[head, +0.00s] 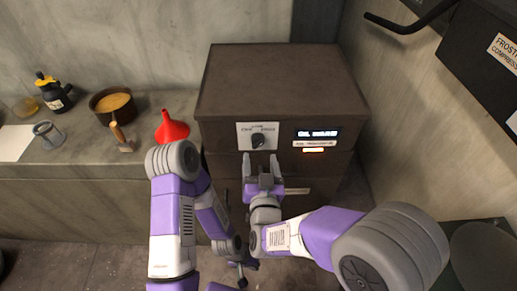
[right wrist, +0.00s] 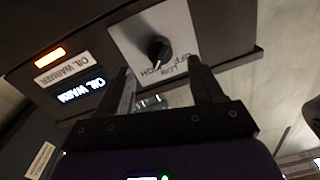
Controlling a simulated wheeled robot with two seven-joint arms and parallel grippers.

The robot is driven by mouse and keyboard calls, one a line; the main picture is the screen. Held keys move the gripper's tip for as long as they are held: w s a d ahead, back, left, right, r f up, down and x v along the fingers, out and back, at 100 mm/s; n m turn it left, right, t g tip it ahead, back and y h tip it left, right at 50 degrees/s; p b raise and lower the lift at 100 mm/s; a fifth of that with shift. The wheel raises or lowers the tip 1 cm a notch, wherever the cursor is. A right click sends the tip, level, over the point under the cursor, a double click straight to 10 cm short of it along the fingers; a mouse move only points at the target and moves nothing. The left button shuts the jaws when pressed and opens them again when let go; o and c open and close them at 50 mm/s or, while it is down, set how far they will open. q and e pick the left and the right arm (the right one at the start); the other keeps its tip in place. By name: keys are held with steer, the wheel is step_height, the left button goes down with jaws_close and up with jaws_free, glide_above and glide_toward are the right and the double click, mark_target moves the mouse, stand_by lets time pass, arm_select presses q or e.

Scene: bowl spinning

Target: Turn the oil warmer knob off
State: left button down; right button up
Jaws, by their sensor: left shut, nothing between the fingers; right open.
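The oil warmer is a dark brown cabinet (head: 275,85) with a dark knob (head: 258,141) on a pale plate on its front. In the right wrist view the knob (right wrist: 158,52) sits by upside-down OFF, LOW and HIGH labels; I cannot tell surely where it points. My right gripper (head: 262,158) is open just below and in front of the knob, apart from it. In the right wrist view its fingers (right wrist: 162,75) stand on either side below the knob, with nothing between them. My left gripper (head: 242,276) is low in front of the cabinet, shut and empty.
A lit display (head: 318,133) and an orange light (head: 313,150) are right of the knob. A red funnel (head: 172,127), a pan (head: 113,104) and a dark bottle (head: 53,93) stand on the left counter. A black handle (head: 408,24) juts from the upper right.

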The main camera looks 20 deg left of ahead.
mark_target(258, 142)
steer(key=x, duration=0.5)
steer(key=shift+w+a+b, duration=0.1)
steer(key=shift+w+b, duration=0.25)
steer(key=shift+w, duration=0.05)
steer(key=shift+c, duration=0.4)
steer(key=c, duration=1)
